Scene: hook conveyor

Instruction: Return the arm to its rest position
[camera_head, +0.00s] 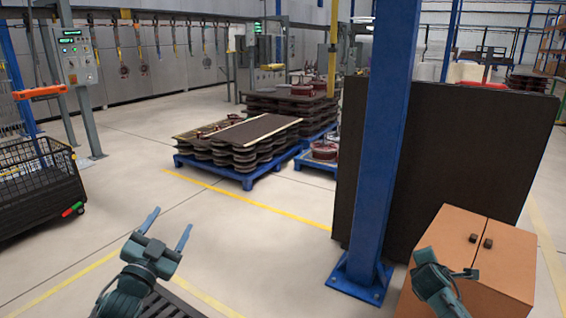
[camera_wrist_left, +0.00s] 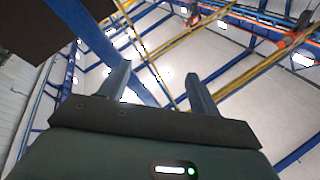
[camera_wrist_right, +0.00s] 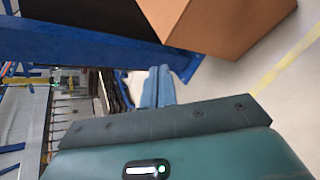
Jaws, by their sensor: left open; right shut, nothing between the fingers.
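My left gripper (camera_head: 167,229) is at the lower left of the head view, raised over the floor, with its two fingers spread apart and nothing between them. In the left wrist view its fingers (camera_wrist_left: 159,88) point up toward the ceiling beams and stand clearly apart. My right gripper (camera_head: 470,273) is at the lower right of the head view, in front of the orange-brown cabinet. In the right wrist view its fingers (camera_wrist_right: 158,86) are together and empty.
A blue post (camera_head: 385,130) with a bolted base stands right of centre, before a dark panel (camera_head: 470,150). The cabinet (camera_head: 500,262) is beside it. A blue pallet with dark stacked parts (camera_head: 240,145) stands mid-floor. A black wire cart (camera_head: 35,190) is at left. Floor between is clear.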

